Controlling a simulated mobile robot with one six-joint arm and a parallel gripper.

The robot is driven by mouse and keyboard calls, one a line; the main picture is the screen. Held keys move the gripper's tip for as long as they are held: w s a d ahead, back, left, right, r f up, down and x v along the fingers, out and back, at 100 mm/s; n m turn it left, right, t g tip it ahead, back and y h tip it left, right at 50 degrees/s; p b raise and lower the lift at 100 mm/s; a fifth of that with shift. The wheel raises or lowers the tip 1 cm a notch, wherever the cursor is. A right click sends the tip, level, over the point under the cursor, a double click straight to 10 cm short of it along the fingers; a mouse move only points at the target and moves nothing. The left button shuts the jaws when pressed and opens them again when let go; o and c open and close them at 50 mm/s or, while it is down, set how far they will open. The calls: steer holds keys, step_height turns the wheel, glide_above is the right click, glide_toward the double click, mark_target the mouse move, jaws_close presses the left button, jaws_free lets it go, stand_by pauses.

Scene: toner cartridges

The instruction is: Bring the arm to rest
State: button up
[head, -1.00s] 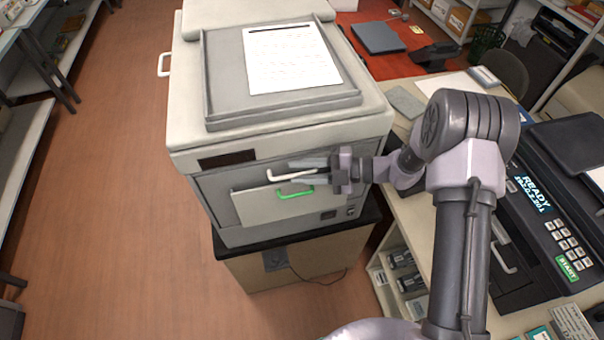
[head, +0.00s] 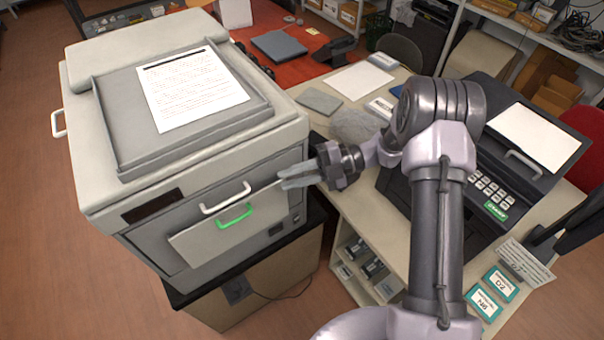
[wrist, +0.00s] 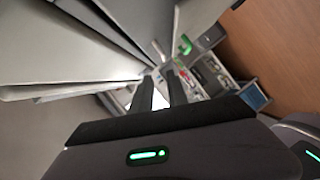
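My arm rises at the right of the head view and bends left towards the big grey printer (head: 165,225). My gripper (head: 284,180) is near the right end of the printer's front panel (head: 205,240), to the right of its white handle (head: 225,198) and green handle (head: 234,215). Its two fingers are apart with nothing seen between them. In the wrist view my gripper (wrist: 160,76) also shows two separate dark fingers with an empty gap. I cannot tell whether the fingers touch the printer.
A beige table right of the printer carries a dark machine with a keypad (head: 488,190), a grey rounded object (head: 357,125) and cards. Shelves with cartridges (head: 365,265) are below. Floor at the left is open.

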steer(key=v, duration=0.2)
steer(key=shift+d, duration=0.35)
steer(key=shift+r, duration=0.1)
steer(key=s+d+f+n+t+h+b, duration=0.1)
steer(key=s+d+n+t+h+b, duration=0.2)
steer(key=n, duration=1.4)
steer(key=s+d+f+n+t+h+b, duration=0.2)
steer(key=s+d+n+t+h+b, duration=0.2)
steer(key=s+n+h+b, duration=0.6)
steer(key=s+n+t+b, duration=0.1)
steer(key=s+n+b, duration=0.6)
steer(key=s+b, duration=0.1)
steer(key=shift+s+d+n+t+h+b, duration=0.3)
steer(key=shift+s+d+t, duration=0.05)
steer(key=shift+s+t, duration=0.05)
